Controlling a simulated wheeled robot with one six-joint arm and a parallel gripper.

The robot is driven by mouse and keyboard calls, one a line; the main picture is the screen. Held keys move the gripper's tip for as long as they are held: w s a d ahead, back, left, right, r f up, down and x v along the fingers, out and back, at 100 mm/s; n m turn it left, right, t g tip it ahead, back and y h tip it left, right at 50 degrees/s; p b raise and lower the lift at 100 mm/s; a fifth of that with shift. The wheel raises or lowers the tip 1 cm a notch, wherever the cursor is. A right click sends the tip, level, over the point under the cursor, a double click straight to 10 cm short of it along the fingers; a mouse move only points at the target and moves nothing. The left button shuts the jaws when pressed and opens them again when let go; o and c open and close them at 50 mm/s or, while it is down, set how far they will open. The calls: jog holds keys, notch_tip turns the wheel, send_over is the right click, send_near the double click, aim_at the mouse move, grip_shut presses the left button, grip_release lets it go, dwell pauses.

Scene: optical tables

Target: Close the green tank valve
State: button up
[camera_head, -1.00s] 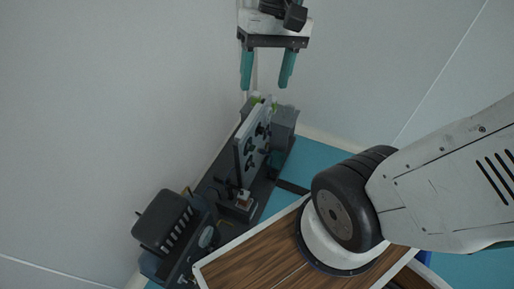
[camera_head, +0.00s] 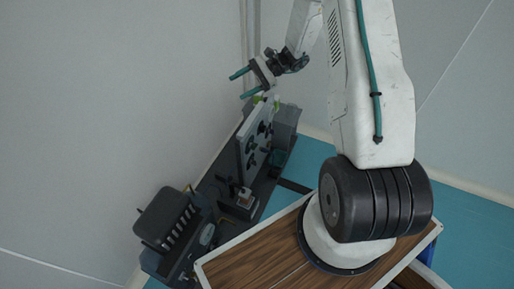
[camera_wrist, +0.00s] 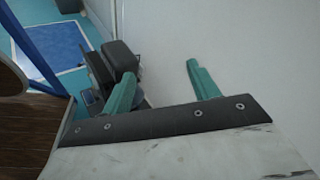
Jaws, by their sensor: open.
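I cannot clearly pick out the green tank valve. A small yellow-green part (camera_head: 257,99) shows at the far top edge of an upright grey panel (camera_head: 243,150) in the head view, but I cannot tell whether it is the valve. The panel carries several dark knobs on its right face, too small to read. My gripper (camera_head: 237,87) has two teal fingers, spread apart and empty, pointing left above and a little left of the panel's far end. In the wrist view my gripper (camera_wrist: 159,72) has nothing between its fingers.
The panel stands on a dark table (camera_head: 208,180) along the grey wall. A dark ribbed unit (camera_head: 163,217) stands at its near end and a grey box (camera_head: 285,126) at its far end. Teal floor (camera_head: 313,160) is open to the right.

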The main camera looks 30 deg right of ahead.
jog(key=w+d+f+m+t, duration=0.1)
jog(key=d+f+m+t, duration=0.2)
jog(key=f, duration=0.6)
jog(key=d+f+m+t, duration=0.4)
jog(key=f, duration=0.5)
jog(key=m+t+h, duration=0.4)
jog(key=m+t, duration=0.2)
jog(key=m, duration=0.2)
send_near(254, 146)
jog(key=x, duration=0.8)
jog(key=shift+h, duration=0.3)
jog(key=shift+w+a, duration=0.1)
jog(key=c, duration=1)
